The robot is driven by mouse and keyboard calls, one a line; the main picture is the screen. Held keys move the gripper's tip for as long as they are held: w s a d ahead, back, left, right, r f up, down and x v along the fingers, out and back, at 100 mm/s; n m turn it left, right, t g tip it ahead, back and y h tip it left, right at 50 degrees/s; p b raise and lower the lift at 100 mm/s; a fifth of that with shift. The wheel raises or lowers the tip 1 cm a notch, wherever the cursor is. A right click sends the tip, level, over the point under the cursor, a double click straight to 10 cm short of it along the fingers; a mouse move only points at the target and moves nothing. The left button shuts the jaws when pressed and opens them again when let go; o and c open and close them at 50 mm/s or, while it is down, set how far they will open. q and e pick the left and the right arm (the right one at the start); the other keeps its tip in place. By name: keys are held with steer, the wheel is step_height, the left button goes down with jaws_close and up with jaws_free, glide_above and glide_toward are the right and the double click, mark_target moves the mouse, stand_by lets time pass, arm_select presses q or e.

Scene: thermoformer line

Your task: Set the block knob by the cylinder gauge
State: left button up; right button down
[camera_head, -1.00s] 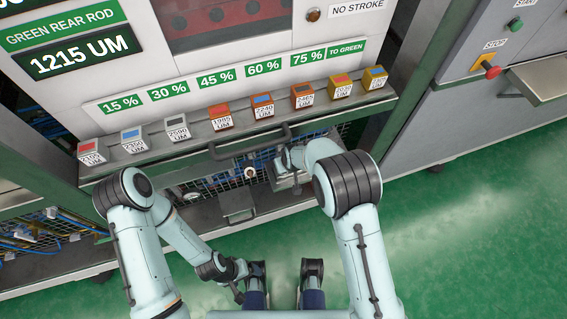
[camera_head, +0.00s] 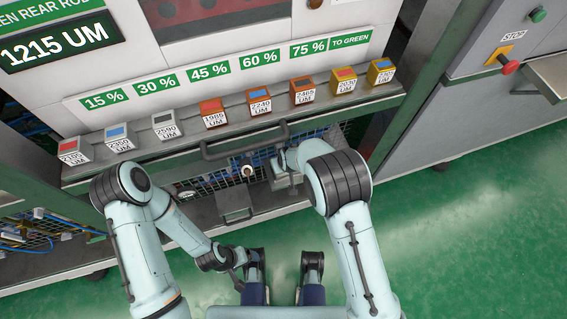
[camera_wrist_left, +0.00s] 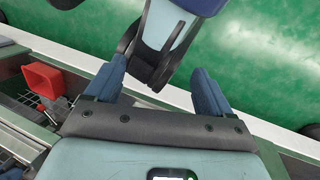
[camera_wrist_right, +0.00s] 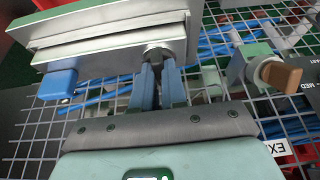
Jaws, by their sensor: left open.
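In the right wrist view a grey metal block (camera_wrist_right: 110,48) has a short dark round knob (camera_wrist_right: 157,53) on its near side. My right gripper (camera_wrist_right: 159,75) has its narrow blue fingers close together on that knob. In the head view my right gripper is mostly hidden behind its own arm, at the grey block (camera_head: 286,181) under the shelf. My left gripper (camera_wrist_left: 157,88) is open and empty, over the floor before the machine. The display (camera_head: 55,42) reads 1215 UM. I cannot make out which part is the cylinder gauge.
A shelf (camera_head: 140,157) carries several labelled blocks, among them a red-topped one (camera_head: 213,112) and a blue-topped one (camera_head: 259,101). A dark handle bar (camera_head: 243,146) sits below. In the right wrist view a brown knob (camera_wrist_right: 281,75) is near wire mesh. Green floor (camera_head: 450,240) is clear.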

arm_select(q)
steer(key=shift+w+f, duration=0.1)
steer(key=shift+f, duration=0.05)
arm_select(e)
steer(key=shift+w+n+y+b, duration=0.1)
steer(key=shift+n+y+b, duration=0.2)
steer(key=shift+n+b, duration=0.4)
steer(key=n+b, duration=0.1)
steer(key=n, duration=0.1)
steer(key=n+g+y+b, duration=0.1)
steer(key=n+b, duration=0.1)
steer(key=n, duration=0.1)
steer(key=shift+w+d+f+g+y, duration=0.1)
steer(key=shift+d+g+y, duration=0.1)
steer(key=shift+g+y, duration=0.1)
steer(key=shift+n+g+b, duration=0.3)
steer(key=shift+n+b, duration=0.4)
steer(key=shift+n, duration=0.3)
arm_select(q)
steer(key=w+a+f+t+y, duration=0.1)
steer(key=w+a+f+t, duration=0.1)
steer(key=w+a+f, duration=0.2)
steer(key=w+f, duration=0.2)
steer(key=w, duration=0.2)
steer(key=shift+w+a+f+n+t+y, duration=0.15)
steer(key=shift+a+f+n+t+y, duration=0.1)
steer(key=shift+n+t+y, duration=0.05)
